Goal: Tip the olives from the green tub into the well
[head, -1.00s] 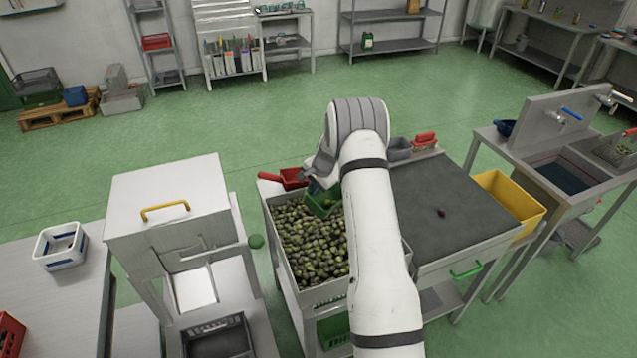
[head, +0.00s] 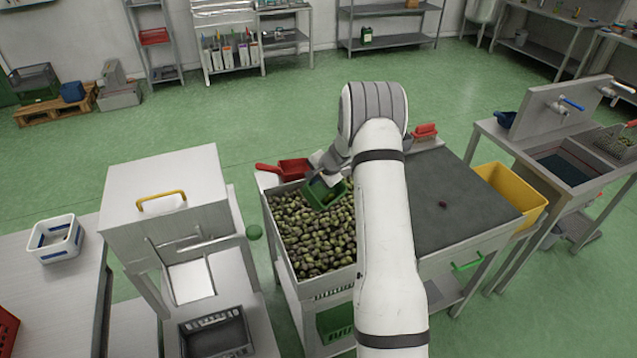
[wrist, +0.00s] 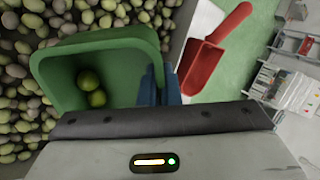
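The green tub (head: 322,194) is tilted over the well (head: 292,278), a metal-walled bin full of green and dark olives (head: 312,234). In the wrist view the tub (wrist: 100,45) shows its open inside, with two green olives (wrist: 92,88) lying in it. My gripper (wrist: 158,88) has its blue fingers shut on the tub's wall at the right side; the gripper (head: 327,172) also shows at the end of my arm in the head view. Part of the well is hidden behind my arm.
A red scoop (head: 290,170) lies at the well's back-left corner, and it also shows in the wrist view (wrist: 205,65).

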